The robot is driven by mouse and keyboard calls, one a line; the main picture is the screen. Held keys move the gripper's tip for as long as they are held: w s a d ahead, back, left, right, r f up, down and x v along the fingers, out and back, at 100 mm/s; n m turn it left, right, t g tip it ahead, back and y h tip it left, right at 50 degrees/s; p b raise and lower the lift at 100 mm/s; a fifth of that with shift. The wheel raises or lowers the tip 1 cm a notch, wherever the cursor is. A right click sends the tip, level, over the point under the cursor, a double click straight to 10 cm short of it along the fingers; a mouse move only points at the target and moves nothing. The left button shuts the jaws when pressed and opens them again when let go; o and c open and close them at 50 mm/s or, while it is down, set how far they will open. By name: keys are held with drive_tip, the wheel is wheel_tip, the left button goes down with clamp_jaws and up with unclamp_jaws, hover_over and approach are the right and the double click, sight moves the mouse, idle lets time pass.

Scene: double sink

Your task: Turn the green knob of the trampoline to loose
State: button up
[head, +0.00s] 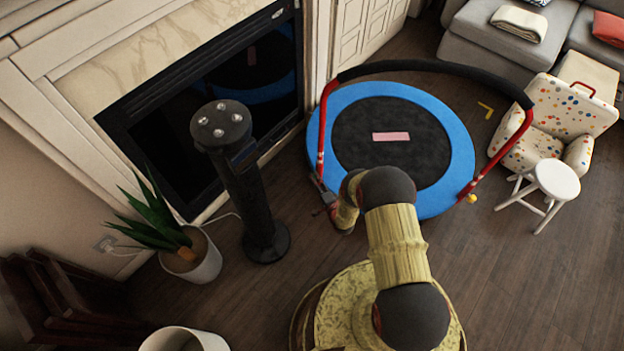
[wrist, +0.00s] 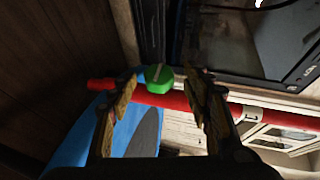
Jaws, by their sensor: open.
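The trampoline (head: 448,150) has a blue rim, a black mat and a red handle frame with a black padded top bar. In the wrist view the green knob (wrist: 158,75) sits against the red tube (wrist: 172,100). My gripper (wrist: 163,82) is open, with one finger on each side of the knob and a gap on both sides. In the head view my gripper (head: 325,200) is at the trampoline's left leg, and the green knob cannot be made out there. A yellow knob (head: 471,198) shows at the right leg.
A black tower (head: 245,190) and a potted plant (head: 198,262) stand left of my arm, before the fireplace (head: 200,100). A white stool (head: 553,180) and a dotted chair (head: 560,115) are at the right. The floor at lower right is clear.

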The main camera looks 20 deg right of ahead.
drive_tip(key=shift+b+x, duration=0.4)
drive_tip(key=shift+x, duration=1.2)
drive_tip(key=shift+c, duration=0.7)
drive_tip(key=c, duration=1.1)
